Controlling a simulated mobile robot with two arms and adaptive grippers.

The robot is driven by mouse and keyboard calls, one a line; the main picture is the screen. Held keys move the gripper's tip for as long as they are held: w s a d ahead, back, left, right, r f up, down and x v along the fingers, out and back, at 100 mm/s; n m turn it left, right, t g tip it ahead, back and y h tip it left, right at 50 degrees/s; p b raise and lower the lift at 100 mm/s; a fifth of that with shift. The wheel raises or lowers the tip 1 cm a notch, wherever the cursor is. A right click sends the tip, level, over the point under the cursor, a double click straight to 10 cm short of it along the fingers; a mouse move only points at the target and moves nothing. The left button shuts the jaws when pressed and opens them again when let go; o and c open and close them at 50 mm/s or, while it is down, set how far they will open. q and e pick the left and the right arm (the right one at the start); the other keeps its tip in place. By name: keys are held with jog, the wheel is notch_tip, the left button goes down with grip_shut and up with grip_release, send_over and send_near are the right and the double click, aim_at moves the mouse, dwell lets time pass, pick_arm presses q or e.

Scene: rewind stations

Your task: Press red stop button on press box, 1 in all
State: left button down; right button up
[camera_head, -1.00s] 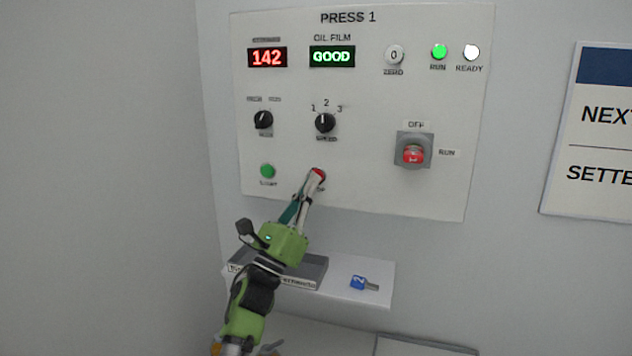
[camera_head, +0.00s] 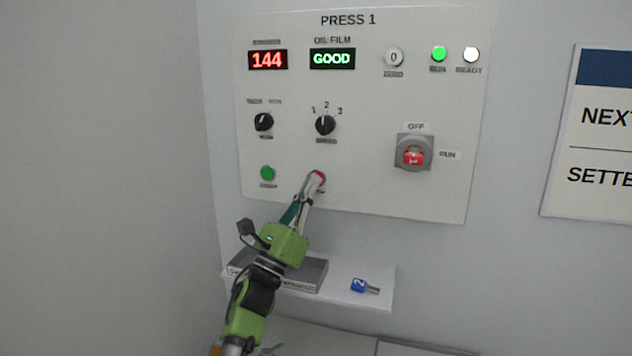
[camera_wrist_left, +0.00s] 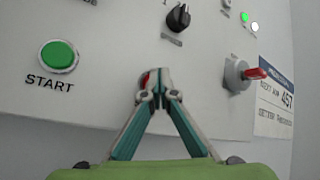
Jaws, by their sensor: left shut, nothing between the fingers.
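The press box (camera_head: 365,185) is a pale panel on the wall, headed PRESS 1. Its red stop button (camera_head: 319,175) sits low in the middle, partly covered by my left gripper (camera_head: 314,180). In the left wrist view, my left gripper (camera_wrist_left: 153,76) is shut and empty, and only a red sliver of the stop button (camera_wrist_left: 145,78) shows beside the fingertips. The tips are at the button; I cannot tell whether it is pushed in. The display reads 144, OIL FILM reads GOOD, and the green RUN lamp (camera_head: 439,54) is lit. My right gripper is out of view.
A green START button (camera_head: 267,173) is left of the stop button. A red-handled switch (camera_head: 413,155) is to the right. Two black knobs are above. A sign (camera_head: 600,135) hangs at right.

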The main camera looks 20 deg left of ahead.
pick_arm(q)
jog(key=shift+w, duration=0.15)
dwell(0.6)
jog(key=shift+s, duration=0.8)
jog(key=shift+s+a+p, duration=0.1)
jog(key=shift+s+p, duration=0.55)
jog(key=shift+s, duration=1.85)
